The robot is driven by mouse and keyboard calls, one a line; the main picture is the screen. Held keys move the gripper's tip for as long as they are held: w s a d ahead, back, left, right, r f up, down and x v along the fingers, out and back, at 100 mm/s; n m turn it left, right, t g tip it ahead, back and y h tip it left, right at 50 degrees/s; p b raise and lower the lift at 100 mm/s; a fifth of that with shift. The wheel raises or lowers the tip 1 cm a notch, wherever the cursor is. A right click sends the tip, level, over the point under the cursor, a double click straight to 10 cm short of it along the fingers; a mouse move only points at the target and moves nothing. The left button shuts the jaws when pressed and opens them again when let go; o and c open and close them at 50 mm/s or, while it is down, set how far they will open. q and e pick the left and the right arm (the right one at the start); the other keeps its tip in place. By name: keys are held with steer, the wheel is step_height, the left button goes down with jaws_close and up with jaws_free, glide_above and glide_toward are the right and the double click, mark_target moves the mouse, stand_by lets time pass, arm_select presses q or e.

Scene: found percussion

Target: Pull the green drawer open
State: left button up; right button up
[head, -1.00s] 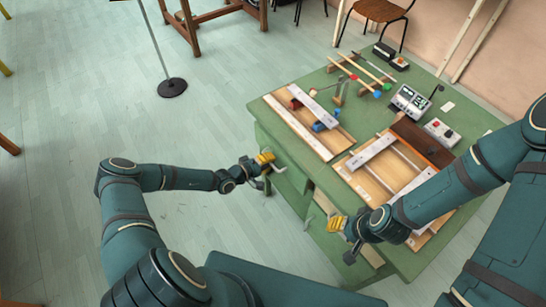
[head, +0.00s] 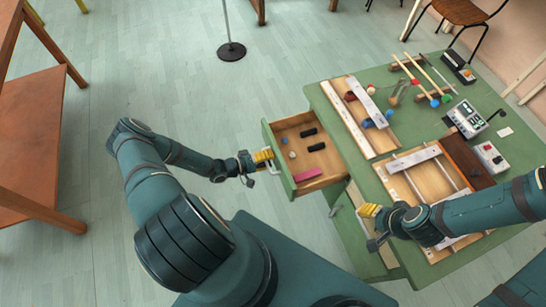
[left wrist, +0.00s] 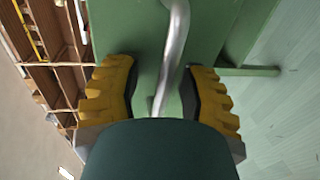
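The green drawer (head: 322,181) stands pulled out from the left side of the green table in the head view. My left gripper (head: 263,157) is at the drawer's front, by its metal handle. In the left wrist view, the curved silver handle (left wrist: 176,45) runs between the two yellow fingers of my left gripper (left wrist: 160,92). Green gaps show on both sides of the handle, so the fingers look open around it. The handle's lower end is hidden behind my wrist. My right gripper (head: 370,211) is over the table's near edge, its finger gap unclear.
The drawer holds dark cylinders (head: 309,132), a pink block (head: 308,174) and small balls. The green table (head: 400,122) carries wooden trays, mallets and small devices. A brown shelf (head: 35,130) stands at the left. The floor left of the drawer is clear.

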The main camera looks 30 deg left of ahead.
arm_select(q)
steer(key=shift+s+a, duration=0.1)
steer(key=v, duration=1.1)
steer(key=shift+s+a, duration=0.25)
steer(key=shift+s, duration=0.1)
